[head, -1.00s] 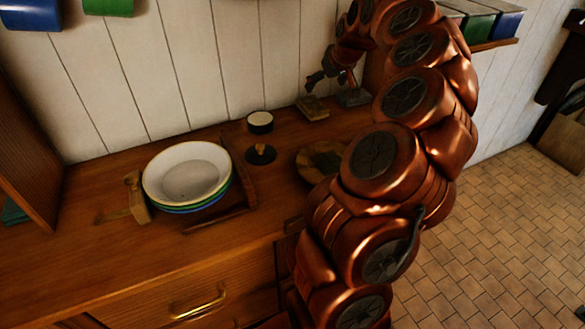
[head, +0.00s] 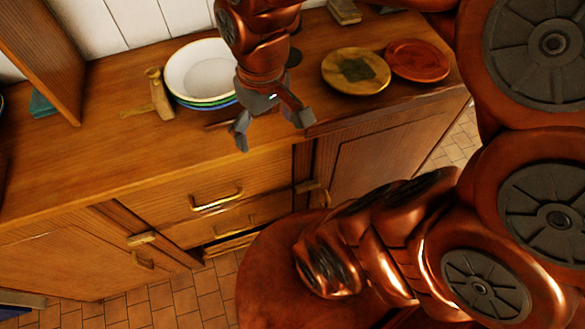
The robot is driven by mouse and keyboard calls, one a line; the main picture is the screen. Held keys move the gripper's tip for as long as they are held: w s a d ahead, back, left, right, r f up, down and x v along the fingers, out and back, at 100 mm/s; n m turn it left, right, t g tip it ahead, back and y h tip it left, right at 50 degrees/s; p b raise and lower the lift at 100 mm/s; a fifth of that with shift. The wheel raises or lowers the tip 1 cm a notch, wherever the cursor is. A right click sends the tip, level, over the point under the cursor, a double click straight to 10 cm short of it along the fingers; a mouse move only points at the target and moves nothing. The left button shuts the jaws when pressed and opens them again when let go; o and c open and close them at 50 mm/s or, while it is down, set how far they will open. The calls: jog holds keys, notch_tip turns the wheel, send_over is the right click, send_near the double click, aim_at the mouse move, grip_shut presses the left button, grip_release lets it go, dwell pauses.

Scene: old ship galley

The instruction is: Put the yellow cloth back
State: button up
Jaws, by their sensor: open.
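I cannot make out a yellow cloth in the head view. My gripper (head: 272,128) hangs fingers-down by the counter's front edge, to the right of the stacked plates. It is open, with nothing between its fingers. My arm hides part of the plates and of the counter behind it.
The wooden counter (head: 95,150) bears stacked plates (head: 200,72), a wooden block-like item (head: 158,95), a yellowish round board (head: 355,72) and a reddish round plate (head: 417,61). Below are a brass-handled drawer (head: 225,180), a dark gap lower down, and cupboard doors. The counter's left front is clear.

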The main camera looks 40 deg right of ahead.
jog(key=s+f+m+g, duration=0.1)
jog(key=s+f, duration=0.2)
jog(key=s, duration=0.6)
jog(key=shift+a+g, duration=0.3)
jog(key=shift+a, duration=0.1)
